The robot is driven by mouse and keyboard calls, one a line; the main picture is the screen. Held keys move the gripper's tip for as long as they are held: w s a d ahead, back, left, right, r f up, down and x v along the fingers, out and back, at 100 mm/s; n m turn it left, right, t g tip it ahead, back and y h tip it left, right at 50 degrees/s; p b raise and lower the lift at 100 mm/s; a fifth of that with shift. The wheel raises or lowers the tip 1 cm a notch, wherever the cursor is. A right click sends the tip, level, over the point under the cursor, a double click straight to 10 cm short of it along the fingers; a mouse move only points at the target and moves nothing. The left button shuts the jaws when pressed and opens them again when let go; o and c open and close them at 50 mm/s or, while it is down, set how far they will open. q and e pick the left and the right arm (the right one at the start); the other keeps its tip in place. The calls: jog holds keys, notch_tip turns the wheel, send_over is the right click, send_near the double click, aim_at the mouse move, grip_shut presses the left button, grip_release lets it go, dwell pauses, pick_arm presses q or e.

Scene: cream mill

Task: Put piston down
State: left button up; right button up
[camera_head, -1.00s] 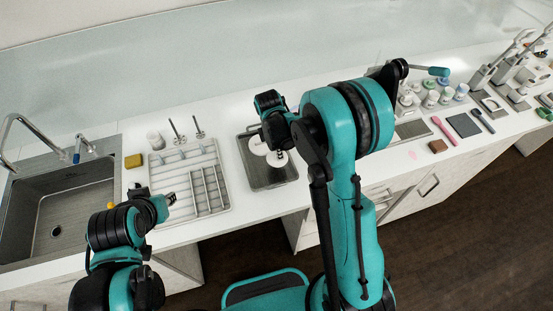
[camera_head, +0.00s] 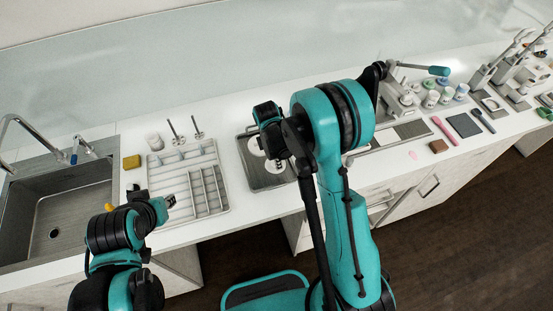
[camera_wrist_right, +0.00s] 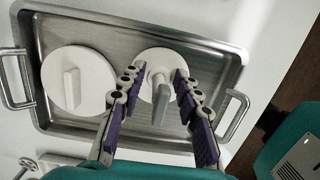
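In the right wrist view, a white round piece with a grey upright handle (camera_wrist_right: 160,104), which I take as the piston, stands in a metal tray (camera_wrist_right: 215,62). My right gripper (camera_wrist_right: 156,84) is open, with its fingers on either side of the handle and gaps between. A second white disc with a block handle (camera_wrist_right: 75,84) lies left of it in the tray. In the head view the tray (camera_head: 270,184) is partly hidden by my right gripper (camera_head: 274,158). My left gripper (camera_head: 170,202) is over the counter by the white rack; its fingers are too small to read.
A white divided rack (camera_head: 180,168) stands left of the tray, with two upright rods behind it. The sink (camera_head: 60,210) and a yellow sponge (camera_head: 132,161) are further left. Several jars and a lever device (camera_head: 405,95) stand to the right.

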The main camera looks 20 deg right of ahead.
jog(key=shift+r, duration=0.2)
jog(key=r, duration=0.3)
jog(key=a+r+p, duration=0.1)
jog(key=r, duration=0.3)
jog(key=r+p, duration=0.1)
jog(key=r, duration=0.3)
jog(key=shift+a+r, duration=0.15)
jog(key=shift+a, duration=0.05)
jog(key=s+d+r+m+t, duration=0.1)
jog(key=s+r+m+t, duration=0.2)
jog(key=s+r+m, duration=0.3)
jog(key=s+d+r+m+t+y, duration=0.1)
jog(key=s+r+m+t, duration=0.3)
jog(key=s+m, duration=0.7)
notch_tip(320, 180, up, 2)
jog(key=shift+s+d+r+m, duration=0.1)
jog(key=shift+s+d+m, duration=0.3)
jog(key=shift+m, duration=0.3)
jog(key=shift+w, duration=0.1)
